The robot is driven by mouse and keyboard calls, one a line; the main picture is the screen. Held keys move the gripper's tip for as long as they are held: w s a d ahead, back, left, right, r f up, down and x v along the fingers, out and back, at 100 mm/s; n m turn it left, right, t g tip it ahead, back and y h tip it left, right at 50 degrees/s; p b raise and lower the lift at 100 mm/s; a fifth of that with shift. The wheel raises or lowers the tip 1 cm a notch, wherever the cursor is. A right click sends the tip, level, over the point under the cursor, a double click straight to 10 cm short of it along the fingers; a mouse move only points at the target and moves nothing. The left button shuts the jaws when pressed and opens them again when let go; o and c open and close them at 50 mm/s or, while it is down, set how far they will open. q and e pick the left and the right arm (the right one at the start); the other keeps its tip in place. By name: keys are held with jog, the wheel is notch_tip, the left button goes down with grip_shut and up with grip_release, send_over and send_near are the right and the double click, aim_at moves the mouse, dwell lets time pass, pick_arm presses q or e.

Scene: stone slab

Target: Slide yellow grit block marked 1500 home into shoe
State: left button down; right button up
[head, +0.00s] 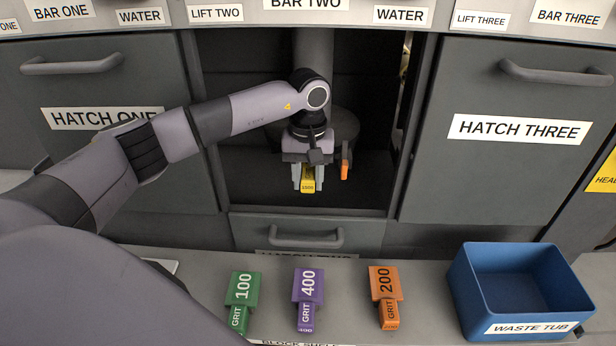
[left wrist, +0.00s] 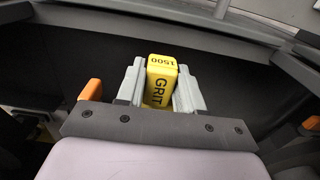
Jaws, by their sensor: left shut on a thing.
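My left gripper (head: 307,186) reaches into the dark opening between two hatch fronts, pointing down. It is shut on the yellow grit block (head: 308,184), with one grey finger on each side. In the left wrist view the block (left wrist: 159,84) sits between the fingers and reads GRIT and 1500. My gripper (left wrist: 160,92) hides its lower part. An orange piece (head: 345,170) shows just right of the gripper, below a dark round plate (head: 345,124). I cannot make out the shoe for certain; the arm and gripper cover much of the opening. My right gripper is not in view.
A green 100 block (head: 243,287), a purple 400 block (head: 308,286) and an orange 200 block (head: 385,282) stand on the front shelf. The blue waste tub (head: 463,290) is at right. Hatch one (head: 100,75) and hatch three (head: 510,90) flank the opening.

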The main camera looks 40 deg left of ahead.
pick_arm(q)
jog(key=shift+w+a+r+b, duration=0.1)
jog(key=shift+w+a+b, duration=0.1)
jog(key=shift+w+a, duration=0.25)
jog(key=shift+w+a+f+b, duration=0.1)
jog(key=shift+w+a+b, duration=0.1)
jog(key=shift+w, duration=0.45)
jog(key=shift+w+a+r+b, duration=0.1)
jog(key=shift+w+a+b, duration=0.1)
jog(key=shift+w+a, duration=0.25)
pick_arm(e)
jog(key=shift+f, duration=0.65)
pick_arm(q)
jog(key=c, duration=0.6)
grip_release()
jog(key=shift+w+d, duration=0.1)
jog(key=shift+c, duration=0.2)
jog(key=shift+r, duration=0.65)
notch_tip(320, 180, up, 6)
jog(key=shift+f, duration=0.1)
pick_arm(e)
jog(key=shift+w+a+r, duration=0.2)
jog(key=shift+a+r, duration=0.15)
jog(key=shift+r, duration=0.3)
